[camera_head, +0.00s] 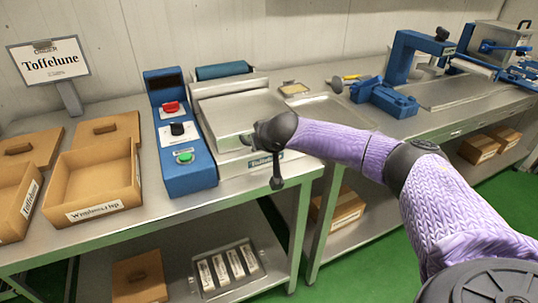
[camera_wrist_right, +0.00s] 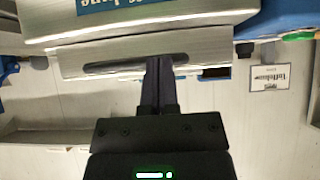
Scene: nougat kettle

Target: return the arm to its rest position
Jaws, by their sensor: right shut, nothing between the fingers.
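My right arm (camera_head: 345,143), with a purple knit-patterned cover, reaches in from the right in the head view. Its dark gripper (camera_head: 277,183) points down at the front edge of the silver metal machine (camera_head: 235,112). In the right wrist view the gripper (camera_wrist_right: 158,65) is shut, with its two dark fingers together and nothing between them. The fingertips overlap the slotted metal front (camera_wrist_right: 220,62) of the machine there; I cannot tell whether they touch it. My left gripper is not in view.
A blue control panel (camera_head: 182,135) with red, black and green buttons stands left of the machine. Cardboard boxes (camera_head: 95,178) and a Toffelune sign (camera_head: 50,62) are at the left. Blue tools (camera_head: 384,97) stand at the right. Green floor (camera_head: 365,265) is open in front.

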